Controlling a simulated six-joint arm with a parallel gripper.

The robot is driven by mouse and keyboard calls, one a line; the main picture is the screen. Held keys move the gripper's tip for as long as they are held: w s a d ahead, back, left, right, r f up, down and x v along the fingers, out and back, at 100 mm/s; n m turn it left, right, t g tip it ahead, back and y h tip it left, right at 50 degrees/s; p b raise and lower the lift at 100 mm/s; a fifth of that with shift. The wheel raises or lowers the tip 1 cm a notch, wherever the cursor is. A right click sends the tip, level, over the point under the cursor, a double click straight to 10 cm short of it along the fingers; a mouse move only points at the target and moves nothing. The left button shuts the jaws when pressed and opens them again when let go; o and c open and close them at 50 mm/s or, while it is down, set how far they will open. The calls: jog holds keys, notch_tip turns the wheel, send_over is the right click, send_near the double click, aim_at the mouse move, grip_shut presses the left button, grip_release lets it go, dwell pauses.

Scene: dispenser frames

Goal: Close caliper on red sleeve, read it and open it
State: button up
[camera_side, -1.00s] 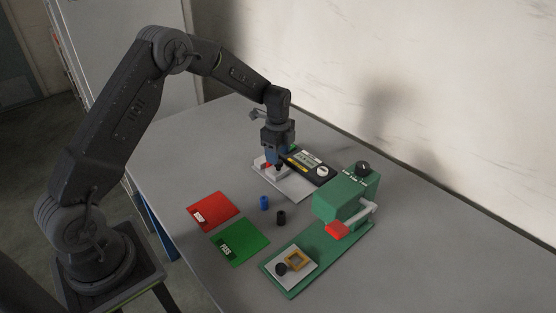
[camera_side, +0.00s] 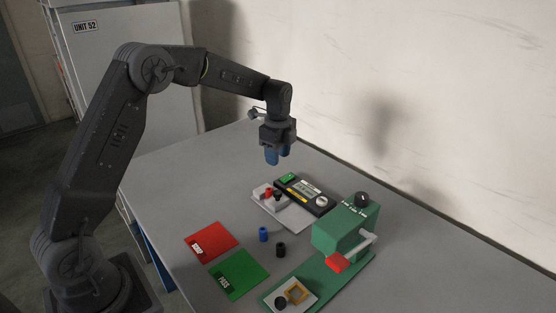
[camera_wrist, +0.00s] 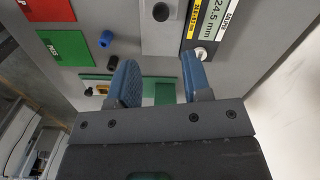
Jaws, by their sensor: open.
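The caliper (camera_side: 310,193) is a dark unit with a display, a green button and a white knob, fixed on a pale plate. Its display (camera_wrist: 210,20) seems to read 24.5 mm in the wrist view. The red sleeve (camera_side: 268,192) stands at the caliper's left end, beside a small black part (camera_side: 278,196). Whether the jaws touch the sleeve is too small to tell. My gripper (camera_side: 278,156) is open and empty, above the caliper. Its blue fingers are spread apart in the wrist view (camera_wrist: 158,70), where the red sleeve does not show.
A blue sleeve (camera_side: 263,234) and a black sleeve (camera_side: 281,249) stand on the table in front. A red scrap mat (camera_side: 218,236) and green pass mat (camera_side: 240,278) lie at left. A green device (camera_side: 340,228) with a red-ended lever stands at right.

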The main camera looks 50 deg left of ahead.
aim_at(280, 198)
jog(key=s+d+f+m+y, duration=0.1)
jog(key=d+m, duration=0.1)
jog(key=d, duration=0.1)
jog(key=d+m+y, duration=0.1)
jog(key=d, duration=0.3)
jog(key=s+d+f+m+t+y, duration=0.1)
jog(key=d+m, duration=0.1)
jog(key=d, duration=0.1)
jog(key=shift+s+d+f+m+y, duration=0.25)
jog(key=shift+s+f+m+y, duration=0.05)
jog(key=shift+s+y, duration=0.1)
jog(key=c, duration=0.7)
jog(key=shift+f, duration=0.3)
grip_shut()
jog(key=x, duration=0.9)
jog(key=shift+a+f, duration=0.1)
jog(key=shift+a, duration=0.05)
jog(key=a, duration=0.1)
jog(key=w+a, duration=0.1)
jog(key=a, duration=0.1)
jog(key=shift+a, duration=0.1)
jog(key=shift+w+a, duration=0.15)
jog(key=shift+a, duration=0.25)
jog(key=shift+w+a, duration=0.1)
jog(key=shift+a, duration=0.3)
